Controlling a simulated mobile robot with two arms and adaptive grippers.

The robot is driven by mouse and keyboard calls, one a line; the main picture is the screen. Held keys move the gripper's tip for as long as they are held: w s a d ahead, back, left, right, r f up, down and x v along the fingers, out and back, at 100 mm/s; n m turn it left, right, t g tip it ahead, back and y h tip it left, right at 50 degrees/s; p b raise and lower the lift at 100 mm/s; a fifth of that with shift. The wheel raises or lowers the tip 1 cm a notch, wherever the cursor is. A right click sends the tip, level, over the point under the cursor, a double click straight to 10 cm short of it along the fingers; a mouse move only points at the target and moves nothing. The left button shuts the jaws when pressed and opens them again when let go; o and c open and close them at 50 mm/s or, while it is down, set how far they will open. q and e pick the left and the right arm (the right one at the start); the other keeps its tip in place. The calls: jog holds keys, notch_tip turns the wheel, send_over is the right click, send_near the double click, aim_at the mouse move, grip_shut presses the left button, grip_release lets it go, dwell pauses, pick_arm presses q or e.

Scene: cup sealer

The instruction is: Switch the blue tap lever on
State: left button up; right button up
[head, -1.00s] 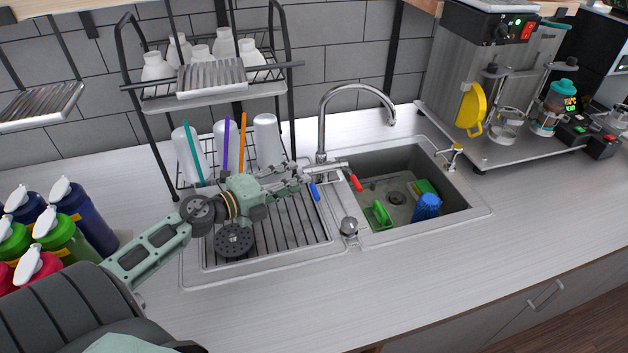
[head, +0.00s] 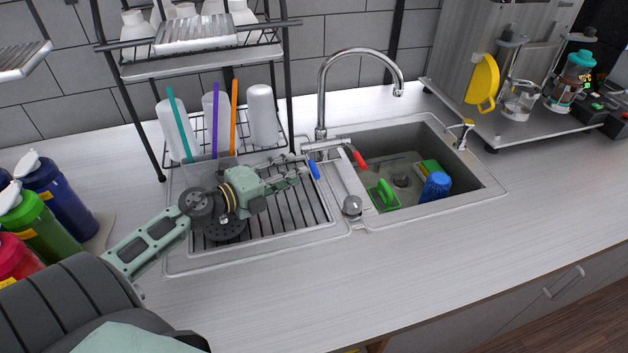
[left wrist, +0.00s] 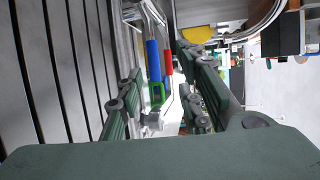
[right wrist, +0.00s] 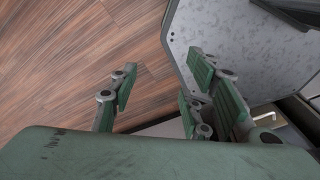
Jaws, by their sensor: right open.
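The blue tap lever (head: 314,169) sits on the left side of the chrome tap (head: 321,100), with the red lever (head: 359,158) to its right. My left gripper (head: 299,168) is just left of the blue lever, above the drying rack side of the sink. In the left wrist view the blue lever (left wrist: 154,62) shows between the open fingers of my left gripper (left wrist: 160,110), ahead of them. I cannot tell whether a finger touches it. My right gripper (right wrist: 160,95) is open and empty, over wood floor and a pale panel, and is not in the head view.
The sink basin (head: 400,215) holds a green brush (head: 384,194) and a blue item (head: 435,187). A cup rack (head: 200,65) stands behind the left arm. Coloured bottles (head: 45,220) stand at left. The front counter (head: 420,260) is clear.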

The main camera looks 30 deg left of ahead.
aim_at(311, 170)
pick_arm(q)
jog(key=shift+f+b, duration=0.3)
jog(key=shift+f, duration=0.4)
jog(key=shift+d, duration=0.1)
jog(key=shift+w+d+r, duration=0.1)
jog(key=shift+w+r, duration=0.05)
jog(key=shift+w, duration=0.15)
jog(key=p+x, duration=0.1)
jog(key=x, duration=0.4)
jog(key=shift+w+p, duration=0.3)
jog(key=shift+w+d+f, duration=0.2)
jog(key=shift+w+d, duration=0.05)
jog(key=shift+w, duration=0.4)
pick_arm(e)
jog(key=shift+w+a+r, duration=0.15)
jog(key=shift+w+a, duration=0.1)
pick_arm(q)
jog(key=shift+c, duration=0.3)
grip_shut()
